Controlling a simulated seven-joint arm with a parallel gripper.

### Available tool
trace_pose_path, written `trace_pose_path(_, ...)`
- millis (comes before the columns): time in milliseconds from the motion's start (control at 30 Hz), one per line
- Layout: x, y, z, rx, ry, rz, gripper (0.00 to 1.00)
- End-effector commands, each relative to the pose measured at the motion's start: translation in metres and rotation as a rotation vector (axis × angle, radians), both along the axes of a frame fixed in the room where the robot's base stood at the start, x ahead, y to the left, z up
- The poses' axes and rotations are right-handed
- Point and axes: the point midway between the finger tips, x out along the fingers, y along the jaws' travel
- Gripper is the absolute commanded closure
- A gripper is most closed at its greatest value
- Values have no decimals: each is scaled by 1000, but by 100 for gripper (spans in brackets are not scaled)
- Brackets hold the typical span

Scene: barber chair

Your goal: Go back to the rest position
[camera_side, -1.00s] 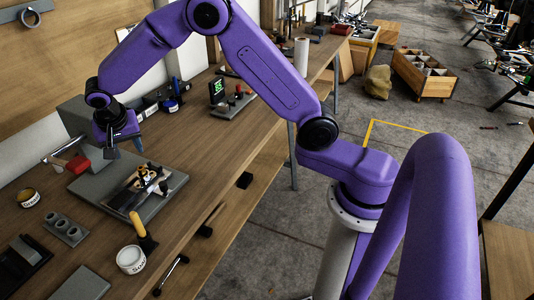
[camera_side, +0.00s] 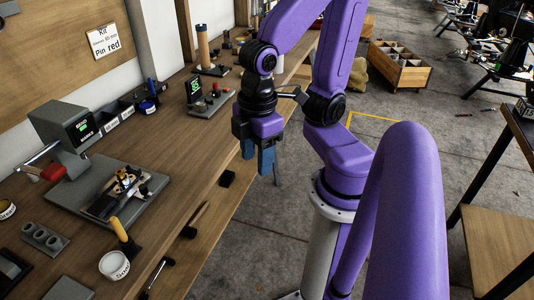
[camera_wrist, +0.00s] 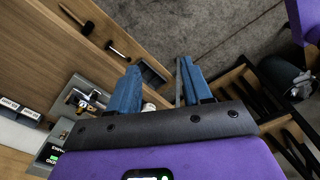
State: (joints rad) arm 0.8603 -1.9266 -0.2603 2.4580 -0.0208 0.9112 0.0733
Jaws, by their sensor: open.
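My gripper (camera_side: 257,158) hangs pointing down past the front edge of the workbench (camera_side: 170,190), with its blue fingers apart. In the wrist view my gripper (camera_wrist: 157,90) shows two blue fingers spread with nothing between them. My purple arm is folded back near its column in the side view. The gripper is clear of the bench-top objects.
A grey press-like machine (camera_side: 66,135) with a screen and red handle stands on the bench, with a fixture (camera_side: 125,190) on its plate. A white tub (camera_side: 114,266) and yellow-handled tool (camera_side: 122,233) are near the front edge. A wooden crate (camera_side: 400,68) stands on the floor.

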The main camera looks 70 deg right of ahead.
Motion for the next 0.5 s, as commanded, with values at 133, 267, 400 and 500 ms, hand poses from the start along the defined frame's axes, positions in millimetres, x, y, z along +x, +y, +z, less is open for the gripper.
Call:
trace_pose_path(133, -17, -10, -2, 5, 14, 82, 51)
trace_pose_path(267, -19, -11, -3, 5, 17, 97, 51)
trace_pose_path(400, -19, -11, -3, 5, 16, 95, 51)
trace_pose_path(500, -19, -10, -3, 5, 16, 95, 51)
